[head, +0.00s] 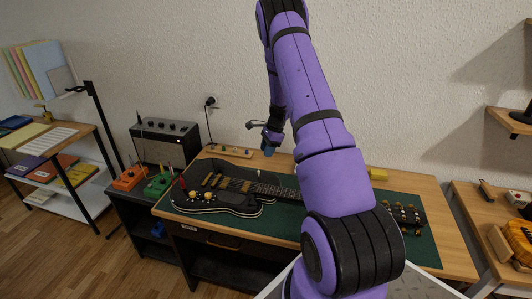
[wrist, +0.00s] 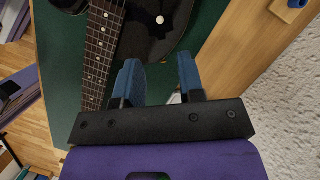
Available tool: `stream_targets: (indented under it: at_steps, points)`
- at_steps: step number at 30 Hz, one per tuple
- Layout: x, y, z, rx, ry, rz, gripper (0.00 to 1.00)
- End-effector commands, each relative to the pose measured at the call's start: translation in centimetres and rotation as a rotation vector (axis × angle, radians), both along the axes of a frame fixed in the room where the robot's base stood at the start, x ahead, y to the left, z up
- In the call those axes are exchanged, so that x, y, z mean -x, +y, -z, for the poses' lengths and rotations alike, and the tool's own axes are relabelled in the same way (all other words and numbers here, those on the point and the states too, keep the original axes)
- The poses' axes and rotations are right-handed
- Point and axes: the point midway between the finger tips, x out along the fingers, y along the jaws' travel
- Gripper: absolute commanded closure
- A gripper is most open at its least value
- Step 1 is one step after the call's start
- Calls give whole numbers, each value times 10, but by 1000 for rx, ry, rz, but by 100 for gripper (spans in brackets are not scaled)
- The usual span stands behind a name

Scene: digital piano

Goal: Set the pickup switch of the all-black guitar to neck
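The all-black guitar (head: 222,200) lies flat on a green mat, its body to the left and its headstock (head: 405,216) to the right, with gold-coloured pickups and knobs. A small pale round tip (wrist: 159,20) on the black body in the wrist view looks like the pickup switch; a pale spot near the neck end (head: 259,173) may be the same part. Its setting is too small to tell. My gripper (wrist: 160,78) is open and empty, its blue fingers apart. In the head view it hangs above the back edge of the guitar. My arm hides part of the neck.
The green mat (head: 280,222) covers much of the wooden table. A black amplifier (head: 165,143) and orange and green pedals (head: 128,178) stand at the left. A wooden strip (head: 230,151) lies at the back, a yellow block (head: 378,174) behind my arm. The wall is close behind.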

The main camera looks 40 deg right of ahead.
Motion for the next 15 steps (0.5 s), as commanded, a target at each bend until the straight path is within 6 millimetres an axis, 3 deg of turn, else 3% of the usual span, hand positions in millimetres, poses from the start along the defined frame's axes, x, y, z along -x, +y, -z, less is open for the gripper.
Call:
stream_targets:
  at_steps: [8,11,15]
  points:
    - [2,3,2,11,-1,-74,64]
    - [5,9,6,38,-7,-250,64]
    - [9,20,10,97,-36,-650,64]
